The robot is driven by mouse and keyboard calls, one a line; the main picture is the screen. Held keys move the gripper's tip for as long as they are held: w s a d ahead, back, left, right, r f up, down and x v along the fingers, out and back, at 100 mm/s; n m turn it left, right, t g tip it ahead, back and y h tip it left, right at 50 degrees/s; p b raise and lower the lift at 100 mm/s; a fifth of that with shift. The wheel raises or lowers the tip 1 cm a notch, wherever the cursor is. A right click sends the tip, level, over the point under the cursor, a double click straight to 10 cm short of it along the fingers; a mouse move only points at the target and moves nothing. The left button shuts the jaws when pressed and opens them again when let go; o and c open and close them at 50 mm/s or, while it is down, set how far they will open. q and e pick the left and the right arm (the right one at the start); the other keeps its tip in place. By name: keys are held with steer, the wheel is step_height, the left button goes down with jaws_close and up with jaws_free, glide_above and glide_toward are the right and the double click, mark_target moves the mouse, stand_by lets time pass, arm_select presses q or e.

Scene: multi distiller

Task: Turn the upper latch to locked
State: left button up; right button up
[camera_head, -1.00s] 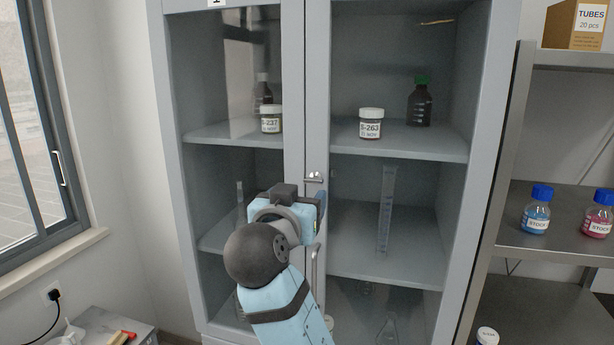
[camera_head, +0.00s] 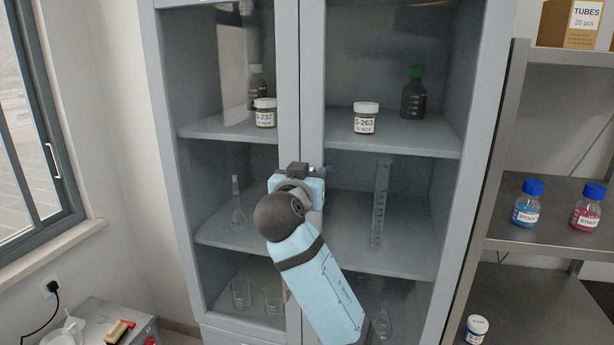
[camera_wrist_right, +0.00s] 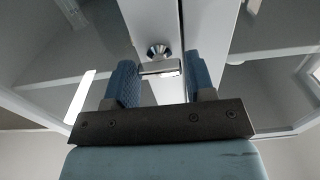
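The upper latch (camera_wrist_right: 159,67) is a small silver lever on a round base, on the cabinet's middle door frame. In the right wrist view its bar lies crosswise between the two blue fingers of my right gripper (camera_wrist_right: 160,80). The fingers stand apart on either side of it, with a visible gap to the right finger; contact on the left is unclear. In the head view my right gripper (camera_head: 319,171) is at the middle frame of the grey cabinet (camera_head: 312,80) and hides the latch. My left gripper is not in view.
Jars and bottles stand behind the cabinet glass, including a jar (camera_head: 366,117). A metal shelf (camera_head: 560,215) with blue-capped bottles stands at the right. A window (camera_head: 30,150) and a low cart (camera_head: 95,318) are at the left.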

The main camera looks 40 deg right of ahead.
steer(key=c, duration=0.5)
steer(key=shift+n, duration=0.3)
steer(key=shift+w+a+f+n+p, duration=0.1)
steer(key=shift+n+p, duration=0.9)
steer(key=shift+n, duration=3.35)
steer(key=shift+w+a+f+n+p, duration=0.1)
steer(key=shift+n+p, duration=0.9)
steer(key=shift+n, duration=3.35)
